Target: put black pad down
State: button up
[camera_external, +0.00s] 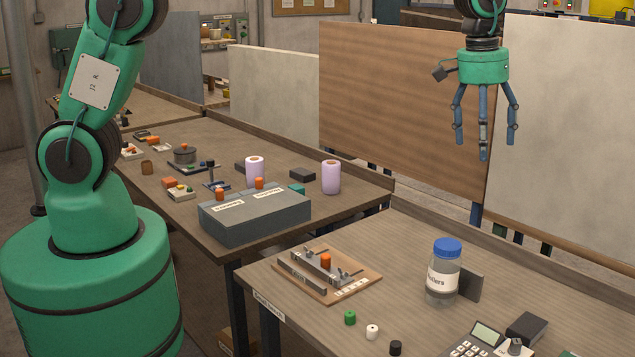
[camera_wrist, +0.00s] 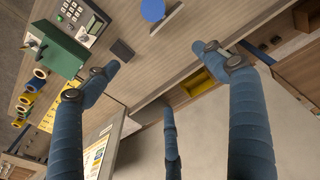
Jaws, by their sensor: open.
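My gripper (camera_external: 484,150) hangs high above the back of the near table, its three blue fingers spread. In the wrist view my gripper (camera_wrist: 160,70) is open with nothing between the fingers. A black block (camera_external: 525,327) lies flat on the near table beside the keypad device. It also shows as a dark square in the wrist view (camera_wrist: 122,50), apart from the fingers. A dark upright plate (camera_external: 470,283) stands beside the blue-lidded bottle (camera_external: 443,277). Another black block (camera_external: 302,174) lies on the far table. I cannot tell which is the black pad.
The keypad device (camera_external: 478,340) is at the near table's front. A wooden fixture (camera_external: 343,288) with an orange knob stands left. Green, white and black small knobs lie in front. A brown panel (camera_external: 400,110) and a pale panel (camera_external: 570,130) rise behind. The table's back middle is clear.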

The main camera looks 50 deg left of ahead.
jog(key=s+a+r+t, duration=0.1)
jog(key=s+a+r, duration=0.3)
jog(key=a+r, duration=0.3)
jog(key=s+a+r, duration=0.4)
jog(key=s+a, duration=0.1)
jog(key=a, duration=0.5)
jog(key=s+a+r+t, duration=0.1)
jog(key=s+a+r, duration=0.3)
jog(key=a+r, duration=0.3)
jog(key=s+a+f+t, duration=0.1)
jog(key=s+a, duration=0.7)
jog(key=s, duration=0.4)
jog(key=s+a+f+t, duration=0.1)
jog(key=s+a, duration=0.7)
jog(key=s, duration=0.4)
jog(key=shift+a+y, duration=0.35)
jog(key=shift+y, duration=0.05)
jog(key=shift+f, duration=0.15)
notch_tip(320, 180, down, 8)
jog(key=b, duration=0.8)
jog(key=shift+f+b, duration=0.25)
jog(key=shift+b, duration=0.15)
jog(key=shift+o, duration=0.6)
